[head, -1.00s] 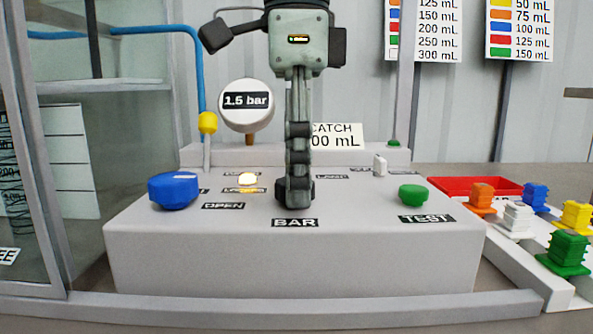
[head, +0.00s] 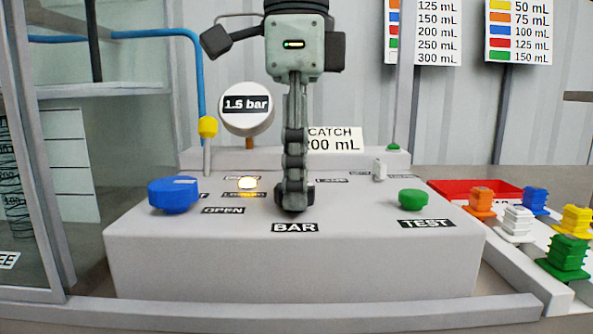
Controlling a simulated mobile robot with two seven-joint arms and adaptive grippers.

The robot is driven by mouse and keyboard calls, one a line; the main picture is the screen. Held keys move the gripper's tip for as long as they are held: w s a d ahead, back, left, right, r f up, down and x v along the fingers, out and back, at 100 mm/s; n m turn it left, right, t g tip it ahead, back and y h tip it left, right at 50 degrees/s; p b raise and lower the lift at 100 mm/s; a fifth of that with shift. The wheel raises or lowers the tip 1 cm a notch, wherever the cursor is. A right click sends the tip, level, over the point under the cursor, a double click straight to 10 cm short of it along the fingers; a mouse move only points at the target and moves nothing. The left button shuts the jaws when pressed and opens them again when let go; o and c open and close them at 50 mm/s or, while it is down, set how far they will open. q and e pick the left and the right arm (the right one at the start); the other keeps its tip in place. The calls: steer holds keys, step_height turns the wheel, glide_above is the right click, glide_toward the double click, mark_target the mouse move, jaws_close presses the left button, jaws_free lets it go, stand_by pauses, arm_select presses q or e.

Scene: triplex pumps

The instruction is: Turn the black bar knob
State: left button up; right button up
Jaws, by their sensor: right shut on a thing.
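My right gripper (head: 293,203) reaches down from the top of the view to the grey panel box (head: 350,265). Its fingers are shut at the spot just behind the "BAR" label (head: 295,227). The black bar knob is hidden by the fingers, which are closed on it. The round gauge (head: 247,108) behind the panel reads 1.5 bar. My left gripper is not in view.
A blue knob (head: 173,194) is on the panel's left and a green button (head: 412,198) on its right. A red tray (head: 478,189) and several coloured plugs stand at right. A glass cabinet is at left.

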steer(key=shift+m, duration=1.2)
steer(key=m, duration=0.3)
steer(key=shift+m+p, duration=0.3)
steer(key=shift+p, duration=0.1)
steer(key=shift+m, duration=0.9)
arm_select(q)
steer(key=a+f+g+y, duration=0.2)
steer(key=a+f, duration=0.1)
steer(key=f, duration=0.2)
arm_select(e)
steer(key=shift+m, duration=2.7)
steer(key=m, duration=0.2)
steer(key=shift+m, duration=0.4)
steer(key=shift+a+m+b, duration=0.1)
steer(key=shift+m+b, duration=0.2)
steer(key=shift+m, duration=1.1)
steer(key=m, duration=0.3)
steer(key=shift+m+b, duration=0.3)
steer(key=shift+b, duration=0.1)
steer(key=m, duration=0.4)
steer(key=shift+b, duration=0.4)
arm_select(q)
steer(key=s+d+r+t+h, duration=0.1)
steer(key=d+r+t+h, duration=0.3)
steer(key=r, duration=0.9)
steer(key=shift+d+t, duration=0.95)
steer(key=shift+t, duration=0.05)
arm_select(e)
steer(key=shift+m, duration=1.3)
